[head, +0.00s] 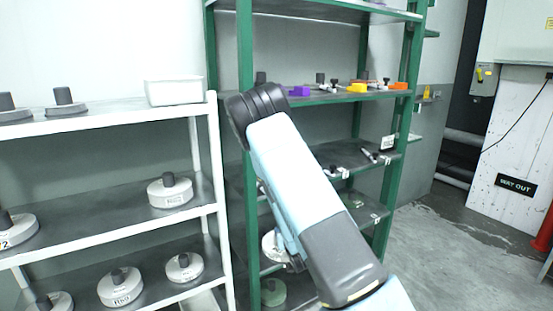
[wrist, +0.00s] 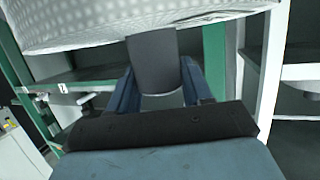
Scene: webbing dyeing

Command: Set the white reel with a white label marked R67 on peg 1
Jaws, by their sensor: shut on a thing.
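In the wrist view my gripper (wrist: 158,82) is shut on the dark knob of a large pale reel (wrist: 90,28). The reel fills the top of that view, and no label on it shows. In the head view my arm hides the gripper. A white reel (head: 269,247) shows partly behind the arm at the green rack, and I cannot tell for sure whether it is the held one. I cannot read R67 on any reel, and I cannot make out peg 1.
A white rack (head: 110,117) at left bears several white reels with dark knobs and a white box (head: 174,91). The green rack (head: 246,60) holds small coloured blocks and tools. A green reel (head: 273,291) sits low on it. Clear floor (head: 440,245) lies at right.

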